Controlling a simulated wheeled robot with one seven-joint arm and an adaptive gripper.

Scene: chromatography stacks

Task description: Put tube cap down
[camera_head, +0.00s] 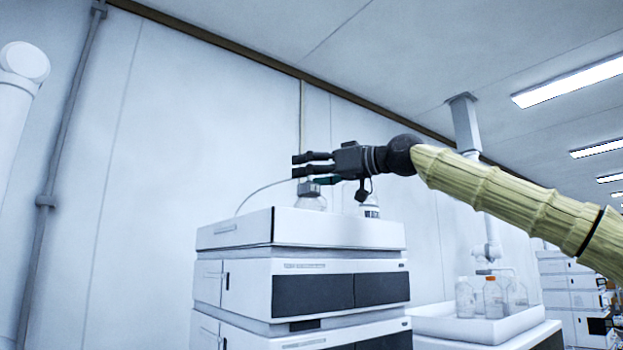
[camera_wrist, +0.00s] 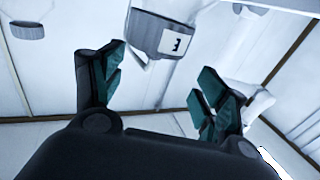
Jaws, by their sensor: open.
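My gripper (camera_head: 297,165) is open above the top of the instrument stack, its fingers pointing left. It also shows in the wrist view (camera_wrist: 160,78), with teal pads apart and nothing held between them. A grey cap (camera_head: 309,187) sits at the mouth of a clear bottle (camera_head: 311,202) on the stack, just below the fingers. A thin pale tube (camera_head: 255,192) runs from near the cap down to the left. In the wrist view a grey cap-like piece with a white marked label (camera_wrist: 168,38) lies beyond the fingertips; I cannot tell whether it is the same cap.
The stack's white top tray (camera_head: 240,231) has a raised rim. A white tray (camera_head: 480,328) with several bottles is to the right.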

